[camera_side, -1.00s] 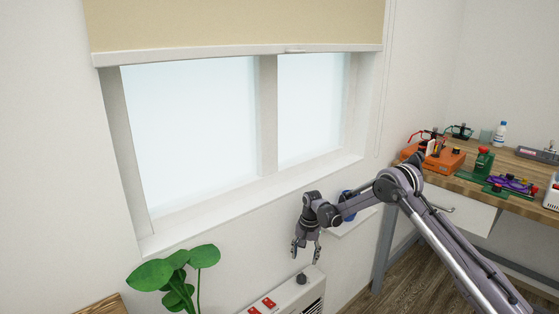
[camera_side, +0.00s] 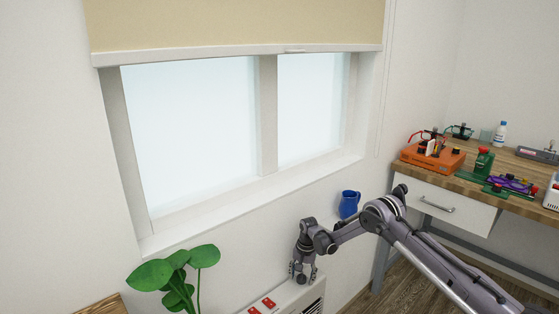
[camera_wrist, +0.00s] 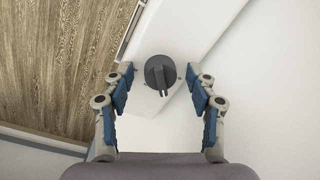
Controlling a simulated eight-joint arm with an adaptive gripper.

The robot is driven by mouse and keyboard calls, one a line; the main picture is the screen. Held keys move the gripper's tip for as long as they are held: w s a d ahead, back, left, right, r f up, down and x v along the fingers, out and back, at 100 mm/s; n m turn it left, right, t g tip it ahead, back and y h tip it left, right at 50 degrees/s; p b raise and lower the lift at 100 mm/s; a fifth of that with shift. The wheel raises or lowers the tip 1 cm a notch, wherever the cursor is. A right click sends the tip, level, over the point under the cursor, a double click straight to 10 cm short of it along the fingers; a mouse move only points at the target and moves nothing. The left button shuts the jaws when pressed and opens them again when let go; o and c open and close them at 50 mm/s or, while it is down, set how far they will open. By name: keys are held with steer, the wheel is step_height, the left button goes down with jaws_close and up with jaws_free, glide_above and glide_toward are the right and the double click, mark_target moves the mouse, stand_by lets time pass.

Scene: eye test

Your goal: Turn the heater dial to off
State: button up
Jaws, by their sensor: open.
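The heater (camera_side: 307,298) is a white unit against the wall under the window, with red switches (camera_side: 262,305) on its top. Its dial is a round dark knob with a raised grip bar. In the wrist view the dial (camera_wrist: 160,72) sits on the white heater top (camera_wrist: 190,35), ahead of and between the finger lines. My gripper (camera_wrist: 160,95) is open, with blue-padded fingers on both sides and clear space between them. In the side view my gripper (camera_side: 303,274) is low over the heater top and hides the dial. I cannot tell whether a finger touches it.
A green leafy plant (camera_side: 176,272) stands left of the heater. A wooden workbench (camera_side: 470,180) with tools and a drawer (camera_side: 445,204) is at the right.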

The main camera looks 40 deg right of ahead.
mark_target(305, 278)
steer(key=c, duration=1.1)
steer(key=shift+d+n, duration=0.1)
steer(key=shift+n, duration=2.2)
steer(key=shift+c, duration=0.2)
steer(key=o, duration=1.1)
steer(key=shift+o, duration=0.2)
steer(key=shift+r, duration=0.1)
step_height(305, 278, up, 12)
steer(key=shift+s+d, duration=0.3)
